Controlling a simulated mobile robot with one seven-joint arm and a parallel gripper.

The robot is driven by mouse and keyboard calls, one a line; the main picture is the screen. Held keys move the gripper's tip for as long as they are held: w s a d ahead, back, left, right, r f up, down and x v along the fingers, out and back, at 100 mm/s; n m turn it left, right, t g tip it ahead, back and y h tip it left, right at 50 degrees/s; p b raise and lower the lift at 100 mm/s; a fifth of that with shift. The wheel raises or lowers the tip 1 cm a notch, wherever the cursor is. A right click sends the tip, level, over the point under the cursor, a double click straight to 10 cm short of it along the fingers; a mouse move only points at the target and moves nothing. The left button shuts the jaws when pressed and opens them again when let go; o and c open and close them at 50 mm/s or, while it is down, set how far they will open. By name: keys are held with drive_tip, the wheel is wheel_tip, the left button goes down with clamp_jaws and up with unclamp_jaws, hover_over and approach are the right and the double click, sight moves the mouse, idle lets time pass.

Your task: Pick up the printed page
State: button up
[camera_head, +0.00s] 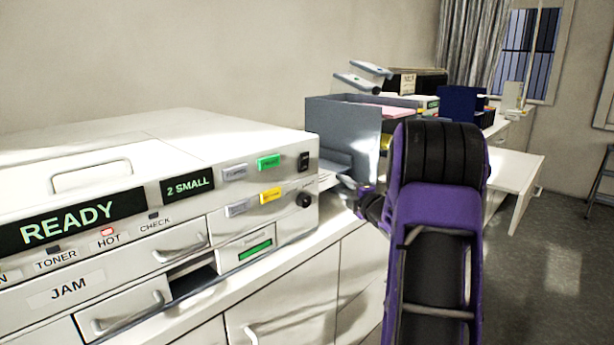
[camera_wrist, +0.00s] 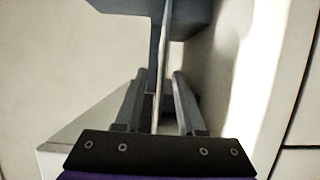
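A pale thin sheet, which looks like the printed page (camera_wrist: 162,62), stands edge-on in the wrist view between the fingers of my gripper (camera_wrist: 160,78). The fingers are apart, with a gap on each side of the sheet, so my gripper is open around it. In the head view, a small white edge (camera_head: 327,180) shows at the right end of the white printer (camera_head: 260,215); I cannot tell if it is the page. My gripper (camera_head: 347,182) is beside it, partly hidden by my purple wrist.
A dark grey tray unit (camera_head: 345,125) stands right of the printer and also shows at the top of the wrist view (camera_wrist: 190,18). The printer sits on a white cabinet (camera_head: 290,290). A white table (camera_head: 515,165) and open floor (camera_head: 555,260) lie to the right.

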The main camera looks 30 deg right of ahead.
drive_tip(key=shift+w, duration=1.05)
clamp_jaws()
